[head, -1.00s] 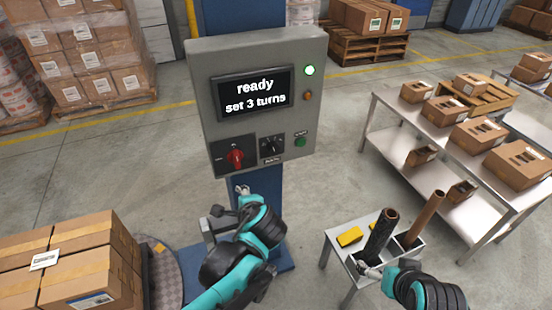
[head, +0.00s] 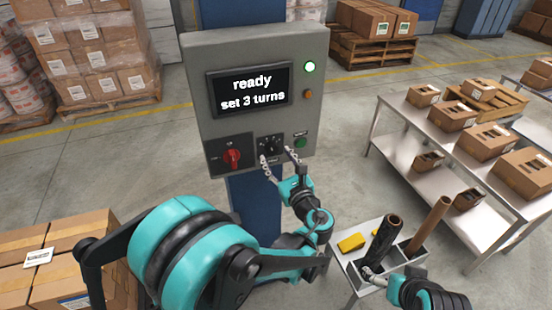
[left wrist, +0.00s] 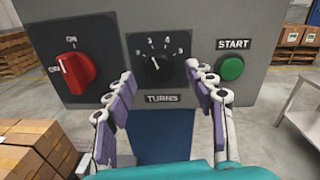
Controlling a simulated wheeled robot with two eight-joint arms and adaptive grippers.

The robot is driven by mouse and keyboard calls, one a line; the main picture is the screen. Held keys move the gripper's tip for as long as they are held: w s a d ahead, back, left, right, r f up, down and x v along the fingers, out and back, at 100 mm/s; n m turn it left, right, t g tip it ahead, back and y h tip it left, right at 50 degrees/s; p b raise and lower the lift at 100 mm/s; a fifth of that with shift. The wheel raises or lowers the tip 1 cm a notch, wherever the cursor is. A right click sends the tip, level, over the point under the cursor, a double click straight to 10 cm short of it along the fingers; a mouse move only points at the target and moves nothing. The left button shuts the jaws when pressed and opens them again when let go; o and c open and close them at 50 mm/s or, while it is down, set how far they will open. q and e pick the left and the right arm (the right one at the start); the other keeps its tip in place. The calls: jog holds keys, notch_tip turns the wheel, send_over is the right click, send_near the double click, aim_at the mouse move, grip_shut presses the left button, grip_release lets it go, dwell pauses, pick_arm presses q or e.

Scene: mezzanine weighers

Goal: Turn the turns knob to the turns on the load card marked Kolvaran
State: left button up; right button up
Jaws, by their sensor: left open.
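The black turns knob (head: 268,147) sits on a dial plate low on the grey control box, above the label TURNS (left wrist: 163,98). In the left wrist view the knob (left wrist: 157,65) has a pale mark toward the upper left; its exact number is too small to tell. My left gripper (head: 277,157) is open and empty, its fingers on either side below the knob, apart from it. The display (head: 252,90) reads "ready set 3 turns". A white card (head: 38,257) lies on the left cartons; its print is unreadable. My right gripper (head: 372,275) is by the small stand.
A red switch (head: 232,156) is left of the dial and a green START button (left wrist: 231,68) right of it. A small stand (head: 345,262) holds two upright tubes and a yellow block (head: 351,242). A steel table (head: 385,135) with cartons stands at right.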

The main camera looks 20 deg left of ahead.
pick_arm(q)
jog(key=shift+w+a, duration=0.4)
jog(key=shift+w, duration=0.1)
jog(key=shift+c, duration=0.4)
jog(key=c, duration=1.1)
jog(key=shift+n, duration=0.4)
jog(key=n, duration=0.3)
jog(key=shift+n, duration=2)
